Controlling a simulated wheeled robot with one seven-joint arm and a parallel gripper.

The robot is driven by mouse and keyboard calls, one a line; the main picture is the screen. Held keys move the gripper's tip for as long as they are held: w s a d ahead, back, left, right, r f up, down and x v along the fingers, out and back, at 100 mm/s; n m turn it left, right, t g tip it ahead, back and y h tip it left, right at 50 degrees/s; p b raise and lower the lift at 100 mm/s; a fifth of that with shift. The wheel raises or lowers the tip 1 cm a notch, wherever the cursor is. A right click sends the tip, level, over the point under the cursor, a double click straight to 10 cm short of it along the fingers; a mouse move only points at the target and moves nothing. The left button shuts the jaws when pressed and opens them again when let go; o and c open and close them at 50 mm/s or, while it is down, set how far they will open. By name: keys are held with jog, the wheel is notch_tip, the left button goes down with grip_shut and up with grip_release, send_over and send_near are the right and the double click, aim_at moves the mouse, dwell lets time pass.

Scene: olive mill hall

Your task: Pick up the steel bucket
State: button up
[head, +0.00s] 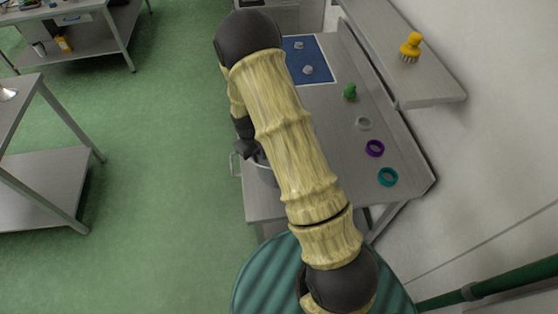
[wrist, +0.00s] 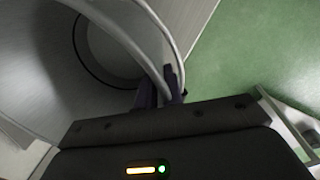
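The steel bucket (wrist: 50,95) fills the left of the wrist view, seen from above into its empty inside. In the head view the bucket (head: 265,174) stands at the near left edge of the steel table, mostly hidden behind my arm, with a wire handle at its left. My gripper (wrist: 160,88) is at the bucket's rim, one dark finger on each side of it with hardly any gap, so it looks shut on the rim. In the head view my gripper (head: 245,140) is partly hidden by my arm.
The steel table (head: 330,165) also holds a blue mat (head: 318,72), a green object (head: 350,92), and clear, purple (head: 374,148) and teal (head: 388,177) rings. A shelf with a yellow brush (head: 410,47) runs along the right wall.

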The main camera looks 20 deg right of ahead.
grip_shut()
jog(key=shift+w+r, duration=0.1)
dwell(1.7)
jog(key=shift+r, duration=0.25)
notch_tip(320, 180, up, 9)
jog(key=b, duration=0.3)
jog(key=shift+r+b, duration=0.2)
jog(key=shift+b, duration=0.2)
